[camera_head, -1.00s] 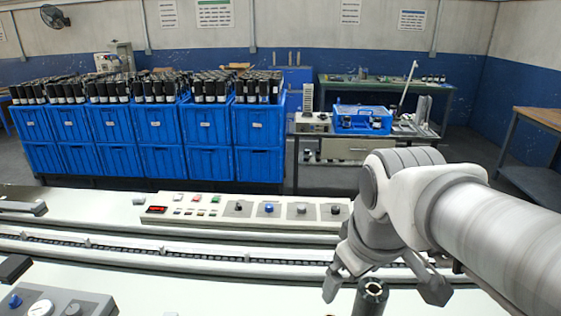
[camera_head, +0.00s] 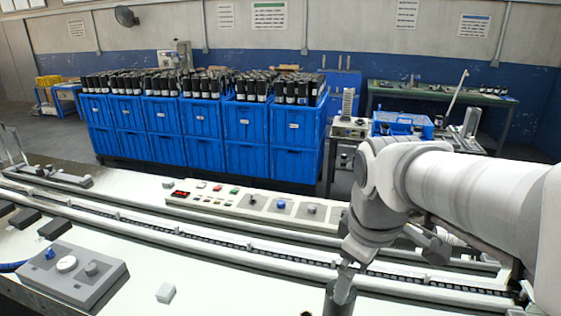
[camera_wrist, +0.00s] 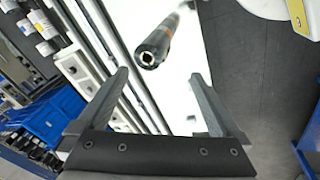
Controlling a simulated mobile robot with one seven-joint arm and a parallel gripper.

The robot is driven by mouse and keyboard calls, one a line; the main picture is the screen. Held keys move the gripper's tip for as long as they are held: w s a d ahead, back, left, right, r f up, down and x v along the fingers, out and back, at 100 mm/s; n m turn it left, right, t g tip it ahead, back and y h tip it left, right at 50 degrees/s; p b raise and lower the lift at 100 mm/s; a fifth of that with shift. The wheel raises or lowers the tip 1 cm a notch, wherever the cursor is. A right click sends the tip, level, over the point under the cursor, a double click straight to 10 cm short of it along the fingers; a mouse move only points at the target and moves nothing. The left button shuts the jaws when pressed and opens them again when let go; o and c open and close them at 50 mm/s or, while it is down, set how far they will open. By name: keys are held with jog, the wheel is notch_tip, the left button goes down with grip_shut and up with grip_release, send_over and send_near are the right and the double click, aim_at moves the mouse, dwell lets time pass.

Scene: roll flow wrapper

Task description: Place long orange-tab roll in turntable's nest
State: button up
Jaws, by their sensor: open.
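I cannot identify the turntable's nest; a white and yellow rounded part (camera_wrist: 268,8) shows at the wrist view's top right.
A long conveyor rail (camera_head: 200,236) crosses the white machine top. A control panel (camera_head: 250,204) stands behind it and a grey button box (camera_head: 70,275) at front left. Blue crates (camera_head: 205,135) filled with dark rolls stand behind. Grey floor shows beside the machine.

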jog(key=w+d+f+n+g+p, duration=0.1)
jog(key=w+f+n+g+p, duration=0.15)
jog(key=w+n, duration=0.5)
jog(key=shift+n+g+y, duration=0.25)
jog(key=shift+n+y, duration=0.05)
jog(key=shift+n, duration=0.05)
jog(key=f, duration=1)
jog(key=shift+s+f, duration=0.2)
jog(key=shift+f, duration=0.2)
jog(key=shift+w+a+f+b, duration=0.1)
jog(key=shift+f+b, duration=0.35)
jog(key=shift+f, duration=2.45)
jog(key=shift+r, duration=0.1)
grip_shut()
